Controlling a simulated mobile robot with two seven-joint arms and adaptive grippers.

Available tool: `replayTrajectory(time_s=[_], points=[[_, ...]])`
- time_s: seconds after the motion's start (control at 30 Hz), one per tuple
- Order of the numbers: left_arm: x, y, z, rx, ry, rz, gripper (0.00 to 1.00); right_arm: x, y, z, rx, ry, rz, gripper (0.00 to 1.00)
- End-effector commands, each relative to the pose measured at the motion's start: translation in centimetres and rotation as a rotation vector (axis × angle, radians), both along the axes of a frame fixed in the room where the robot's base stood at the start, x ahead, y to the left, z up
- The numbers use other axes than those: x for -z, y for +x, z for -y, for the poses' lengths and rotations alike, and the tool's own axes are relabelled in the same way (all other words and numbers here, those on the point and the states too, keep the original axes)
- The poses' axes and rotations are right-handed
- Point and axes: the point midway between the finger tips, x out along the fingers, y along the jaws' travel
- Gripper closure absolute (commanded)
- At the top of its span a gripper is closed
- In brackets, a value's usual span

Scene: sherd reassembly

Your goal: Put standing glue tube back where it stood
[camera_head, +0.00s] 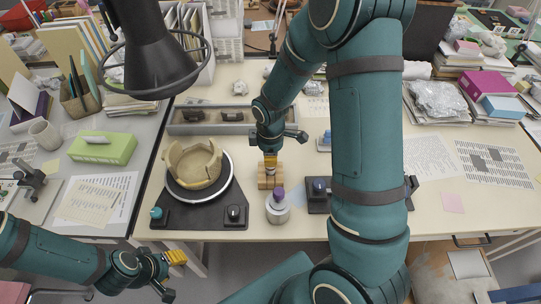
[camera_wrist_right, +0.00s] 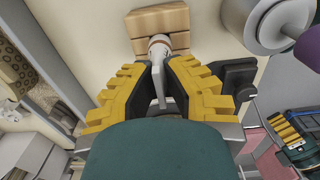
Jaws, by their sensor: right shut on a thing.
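My right gripper (camera_head: 270,160) is shut on the glue tube (camera_wrist_right: 160,70), whose pale body narrows between the yellow fingers (camera_wrist_right: 160,85) in the right wrist view. The tube's white end with an orange-brown ring is at the light wooden block (camera_wrist_right: 158,18). In the head view that block (camera_head: 270,181) stands on the table directly under the fingers; I cannot tell whether the tube rests in it or is just above. The tube is mostly hidden in the head view. My left gripper (camera_head: 171,268) is low at the front left, away from the table's objects; its fingers' opening is unclear.
A grey jar with a purple top (camera_head: 278,208) stands close in front of the block. Left of it, a partly rebuilt pot (camera_head: 193,165) sits on a turntable (camera_head: 228,190). A grey sherd tray (camera_head: 203,128) lies behind. A dark device (camera_head: 317,198) is to the right.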

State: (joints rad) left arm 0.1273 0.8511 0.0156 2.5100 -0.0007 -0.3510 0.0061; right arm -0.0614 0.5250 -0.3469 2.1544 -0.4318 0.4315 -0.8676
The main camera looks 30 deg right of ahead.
Motion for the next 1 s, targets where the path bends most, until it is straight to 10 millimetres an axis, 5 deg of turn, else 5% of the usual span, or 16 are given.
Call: replayTrajectory(time_s=[0.43,0.5,0.53,1.0], points=[[0.1,0.0,0.0,0.000,0.000,0.000,0.53,0.1,0.0,0.0,0.000,0.000,0.000,1.00],[0.1,0.0,0.0,0.000,0.000,0.000,0.53,0.1,0.0,0.0,0.000,0.000,0.000,0.63],[0.1,0.0,0.0,0.000,0.000,0.000,0.53,0.1,0.0,0.0,0.000,0.000,0.000,0.59],[0.1,0.0,0.0,0.000,0.000,0.000,0.53,-1.5,0.1,0.0,0.000,0.001,0.004,0.59]])
